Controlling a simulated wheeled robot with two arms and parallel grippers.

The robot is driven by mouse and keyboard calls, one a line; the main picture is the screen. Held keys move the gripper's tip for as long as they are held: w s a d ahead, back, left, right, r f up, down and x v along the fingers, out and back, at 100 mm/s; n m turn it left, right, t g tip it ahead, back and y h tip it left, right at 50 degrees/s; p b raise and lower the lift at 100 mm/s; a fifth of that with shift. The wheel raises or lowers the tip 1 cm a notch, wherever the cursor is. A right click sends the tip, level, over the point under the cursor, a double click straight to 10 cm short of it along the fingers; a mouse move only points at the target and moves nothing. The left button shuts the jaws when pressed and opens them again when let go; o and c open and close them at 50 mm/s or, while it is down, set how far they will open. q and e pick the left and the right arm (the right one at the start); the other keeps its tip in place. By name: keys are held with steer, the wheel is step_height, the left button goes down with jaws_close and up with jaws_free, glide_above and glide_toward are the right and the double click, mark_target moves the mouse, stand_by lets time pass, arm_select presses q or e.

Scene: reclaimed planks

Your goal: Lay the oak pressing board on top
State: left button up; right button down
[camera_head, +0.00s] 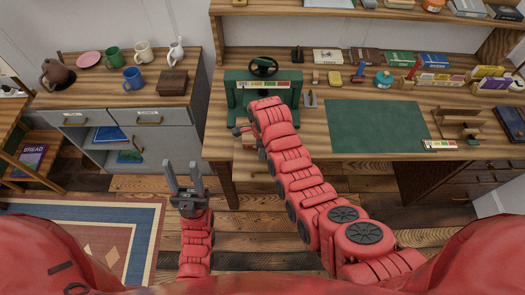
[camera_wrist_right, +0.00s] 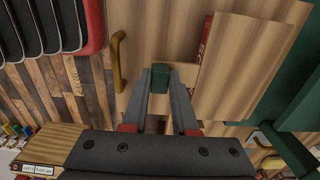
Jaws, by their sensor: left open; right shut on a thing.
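A pale wooden board (camera_wrist_right: 241,68), which looks like the oak pressing board, lies beside the fingers in the right wrist view. Part of a red book (camera_wrist_right: 205,38) shows at its edge. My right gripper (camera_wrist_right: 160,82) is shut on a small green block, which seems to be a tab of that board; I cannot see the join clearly. In the head view my right gripper (camera_head: 238,130) is at the front left of the green press (camera_head: 238,98), and my arm hides much of that area. My left gripper (camera_head: 183,168) is open and empty above the floor, away from the desk.
The press has a dark handwheel (camera_head: 263,67) on top. A green mat (camera_head: 376,126) lies clear on the desk, right of the press. Books and small items line the desk's back. A brass drawer handle (camera_wrist_right: 118,62) is close to my right fingers. A cabinet (camera_head: 128,98) with mugs stands left.

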steer(key=shift+f, duration=0.25)
steer(key=c, duration=0.6)
jaws_free()
steer(key=shift+r+b, duration=0.15)
steer(key=shift+b, duration=0.15)
steer(key=shift+r+b, duration=0.4)
steer(key=shift+r, duration=0.25)
step_height(320, 180, up, 4)
steer(key=shift+w+f+b, duration=0.1)
steer(key=shift+b, duration=0.35)
step_height(320, 180, up, 12)
steer(key=p, duration=0.9)
